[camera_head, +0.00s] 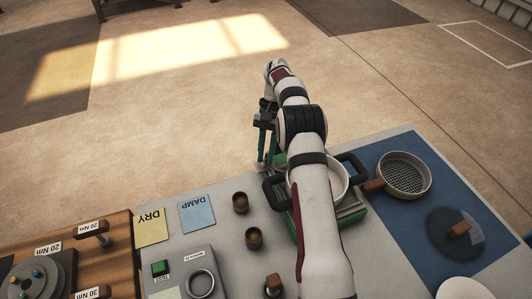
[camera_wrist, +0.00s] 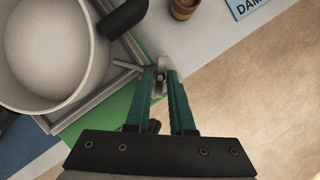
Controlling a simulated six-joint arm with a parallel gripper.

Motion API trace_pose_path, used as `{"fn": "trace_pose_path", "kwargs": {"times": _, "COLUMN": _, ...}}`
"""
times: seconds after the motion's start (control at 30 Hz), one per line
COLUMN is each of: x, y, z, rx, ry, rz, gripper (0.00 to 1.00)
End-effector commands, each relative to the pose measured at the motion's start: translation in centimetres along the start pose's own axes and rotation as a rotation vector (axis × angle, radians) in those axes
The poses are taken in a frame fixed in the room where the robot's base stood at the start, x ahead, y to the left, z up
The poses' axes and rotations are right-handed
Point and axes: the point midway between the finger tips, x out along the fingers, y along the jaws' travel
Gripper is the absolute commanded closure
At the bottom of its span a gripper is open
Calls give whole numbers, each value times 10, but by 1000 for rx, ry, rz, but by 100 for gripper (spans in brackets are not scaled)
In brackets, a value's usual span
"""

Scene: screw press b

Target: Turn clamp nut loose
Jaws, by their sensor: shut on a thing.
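My gripper (camera_wrist: 161,78) points down, its two teal fingers closed around a small grey metal piece, which appears to be the clamp nut (camera_wrist: 159,88). A thin grey bar lies against the left finger on the pot side. The nut sits at the edge of the green press base. In the head view my gripper (camera_head: 265,165) is at the far left corner of the green base (camera_head: 349,216); the nut is hidden there. A white pot (camera_wrist: 52,48) with dark handles stands on the base, partly covered by my arm in the head view.
A round sieve (camera_head: 404,174) and a dark disc with a wooden knob (camera_head: 458,232) lie on the blue mat at right. Two small brown cups (camera_head: 240,203) (camera_head: 254,238), yellow DRY and blue DAMP cards, and a grey control box (camera_head: 181,274) are at left. The table's far edge is close to my gripper.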

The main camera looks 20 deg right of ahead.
Motion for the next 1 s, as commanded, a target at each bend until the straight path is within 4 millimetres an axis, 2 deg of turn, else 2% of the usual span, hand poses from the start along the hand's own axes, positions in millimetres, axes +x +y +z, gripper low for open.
{"fn": "trace_pose_path", "kwargs": {"times": 0.33, "x": 1, "y": 0, "z": 0, "rx": -3, "ry": 0, "rz": 2, "gripper": 100}}
{"fn": "trace_pose_path", "kwargs": {"times": 0.37, "x": 1, "y": 0, "z": 0, "rx": -3, "ry": 0, "rz": 2, "gripper": 75}}
{"fn": "trace_pose_path", "kwargs": {"times": 0.47, "x": 1, "y": 0, "z": 0, "rx": -2, "ry": 0, "rz": 2, "gripper": 57}}
{"fn": "trace_pose_path", "kwargs": {"times": 0.8, "x": -3, "y": 0, "z": 1, "rx": -2, "ry": 0, "rz": 0, "gripper": 57}}
{"fn": "trace_pose_path", "kwargs": {"times": 0.87, "x": -9, "y": 0, "z": 4, "rx": -2, "ry": 1, "rz": -1, "gripper": 57}}
{"fn": "trace_pose_path", "kwargs": {"times": 1.0, "x": -38, "y": 0, "z": 15, "rx": -2, "ry": 4, "rz": 0, "gripper": 57}}
